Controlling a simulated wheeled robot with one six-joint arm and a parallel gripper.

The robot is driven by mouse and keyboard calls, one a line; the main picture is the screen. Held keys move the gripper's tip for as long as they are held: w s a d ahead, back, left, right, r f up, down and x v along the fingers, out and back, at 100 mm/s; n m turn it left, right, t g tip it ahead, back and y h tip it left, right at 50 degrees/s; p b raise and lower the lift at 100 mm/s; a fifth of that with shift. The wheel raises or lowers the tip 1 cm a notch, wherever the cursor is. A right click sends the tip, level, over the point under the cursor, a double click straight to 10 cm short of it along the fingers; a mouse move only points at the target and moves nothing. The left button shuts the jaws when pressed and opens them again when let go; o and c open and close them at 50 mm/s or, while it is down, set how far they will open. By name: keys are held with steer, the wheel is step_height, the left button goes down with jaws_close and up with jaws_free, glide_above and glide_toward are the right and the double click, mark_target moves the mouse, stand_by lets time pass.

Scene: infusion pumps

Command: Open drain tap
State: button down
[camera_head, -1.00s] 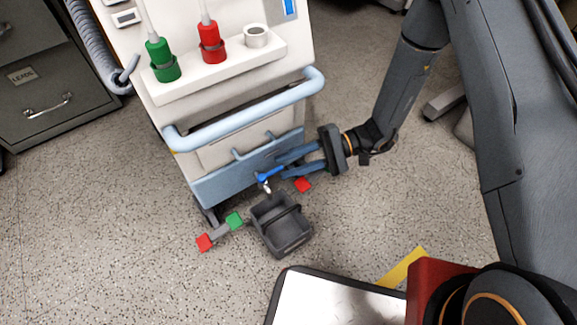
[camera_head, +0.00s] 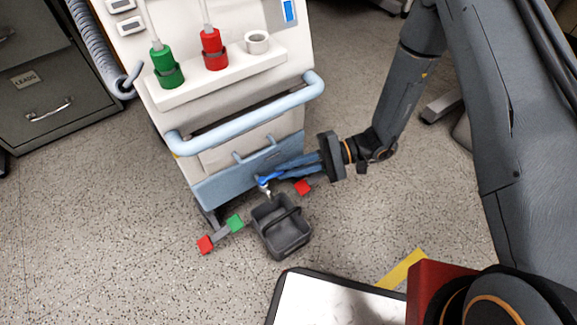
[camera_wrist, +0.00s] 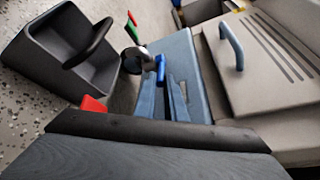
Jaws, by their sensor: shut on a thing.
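The drain tap (camera_head: 266,188) is a small metal spout with a blue lever (camera_head: 265,179), low on the front of the white and blue cart. It also shows in the wrist view, with its blue lever (camera_wrist: 160,69) at the fingertips. My gripper (camera_head: 276,175) reaches in from the right with its two blue fingers close together, shut on the lever. The fingers hide part of the lever. A dark grey bucket (camera_head: 281,240) with a handle stands on the floor just below the tap.
Red brake pedals (camera_head: 303,187) and a green one (camera_head: 235,223) sit by the cart's base. A pale blue rail (camera_head: 245,112) and a small handle cross the cart front above the tap. Grey drawers (camera_head: 50,80) stand at left.

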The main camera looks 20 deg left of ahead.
steer(key=s+d+m+t+h+p, duration=0.1)
steer(key=s+m+t+p, duration=0.7)
steer(key=p, duration=1.8)
steer(key=m+t, duration=0.5)
steer(key=t, duration=0.4)
steer(key=shift+s+h+p, duration=0.15)
steer(key=shift+h+p, duration=0.15)
steer(key=shift+p, duration=0.1)
steer(key=shift+d, duration=0.1)
steer(key=c, duration=1.8)
jaws_free()
